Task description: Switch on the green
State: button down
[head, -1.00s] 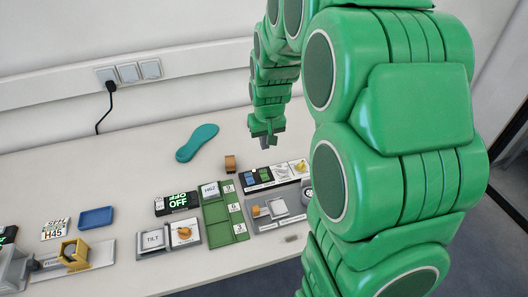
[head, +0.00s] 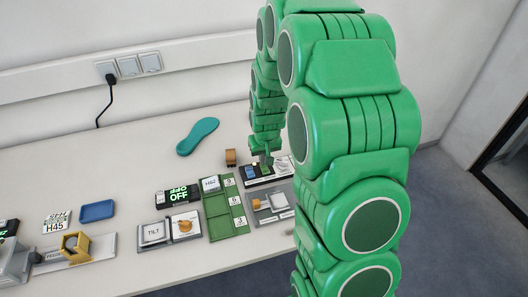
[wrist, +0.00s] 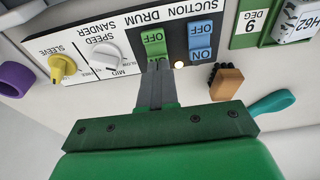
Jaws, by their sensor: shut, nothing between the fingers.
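The green switch (wrist: 153,43) sits on the black-and-white control panel (wrist: 120,24) under the word DRUM and reads OFF.
The panel also carries a white speed knob (wrist: 105,52) and a yellow sleeve knob (wrist: 62,68). A brown block-like brush (wrist: 226,84), a teal insole (head: 197,136) and a green tray (head: 222,222) lie nearby.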

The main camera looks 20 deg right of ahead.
jog(key=shift+w+f, duration=0.1)
jog(key=shift+f, duration=0.4)
jog(key=shift+w+f+g, duration=0.2)
jog(key=shift+f+g, duration=0.05)
jog(key=shift+g, duration=0.05)
jog(key=shift+s, duration=0.25)
jog(key=shift+s+r, duration=0.15)
jog(key=shift+s, duration=0.5)
dwell(0.3)
notch_tip(320, 180, up, 14)
jog(key=s, duration=0.2)
jog(key=shift+s, duration=0.2)
dwell(0.4)
